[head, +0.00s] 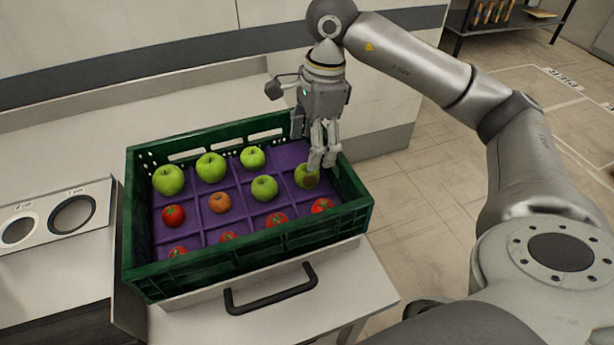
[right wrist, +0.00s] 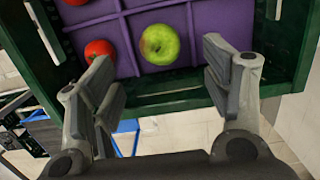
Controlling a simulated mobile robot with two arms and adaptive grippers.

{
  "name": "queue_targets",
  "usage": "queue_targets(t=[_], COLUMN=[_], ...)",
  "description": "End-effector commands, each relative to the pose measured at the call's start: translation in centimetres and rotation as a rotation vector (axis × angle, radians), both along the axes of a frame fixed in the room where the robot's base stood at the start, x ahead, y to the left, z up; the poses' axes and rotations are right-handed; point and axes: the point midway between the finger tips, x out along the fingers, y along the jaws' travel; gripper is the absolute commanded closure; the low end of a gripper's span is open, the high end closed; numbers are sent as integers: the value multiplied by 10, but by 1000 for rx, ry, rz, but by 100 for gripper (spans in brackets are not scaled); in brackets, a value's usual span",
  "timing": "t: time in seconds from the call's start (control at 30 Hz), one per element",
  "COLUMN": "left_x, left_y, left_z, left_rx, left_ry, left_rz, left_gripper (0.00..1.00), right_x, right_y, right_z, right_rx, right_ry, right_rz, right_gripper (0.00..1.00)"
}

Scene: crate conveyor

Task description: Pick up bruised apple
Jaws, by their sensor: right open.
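A green apple with a brown bruise (head: 307,179) sits in a compartment at the right side of the purple divider tray, inside the dark green crate (head: 250,262). My right gripper (head: 322,160) points down at this apple and partly covers it. In the right wrist view the bruised apple (right wrist: 160,44) shows its brown patch on its left side. There my right gripper (right wrist: 160,62) is open, with one finger on each side of the apple and a gap to each; nothing is held. My left gripper is out of view.
Several green apples (head: 211,167), a brownish-orange fruit (head: 220,202) and several red tomatoes (head: 173,216) fill other compartments. A red tomato (right wrist: 99,48) lies close to the left finger in the wrist view. A panel with two round openings (head: 52,219) is at left.

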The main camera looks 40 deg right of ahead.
Motion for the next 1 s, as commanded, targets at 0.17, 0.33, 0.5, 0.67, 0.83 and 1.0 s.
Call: queue_targets(t=[0.17,0.33,0.5,0.67,0.83,1.0], left_x=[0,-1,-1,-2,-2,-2], left_y=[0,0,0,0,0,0], left_z=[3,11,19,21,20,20], left_rx=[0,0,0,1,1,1], left_ry=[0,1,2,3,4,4], left_rz=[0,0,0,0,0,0], left_gripper=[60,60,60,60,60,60], right_x=[0,0,0,1,1,1], right_y=[2,4,8,9,9,9], right_z=[-18,-32,-58,-71,-72,-72], right_rx=[0,-1,1,0,0,1], right_ry=[0,3,3,0,-1,-1], right_rz=[1,1,0,1,1,1], right_gripper=[28,28,28,28,28,45])
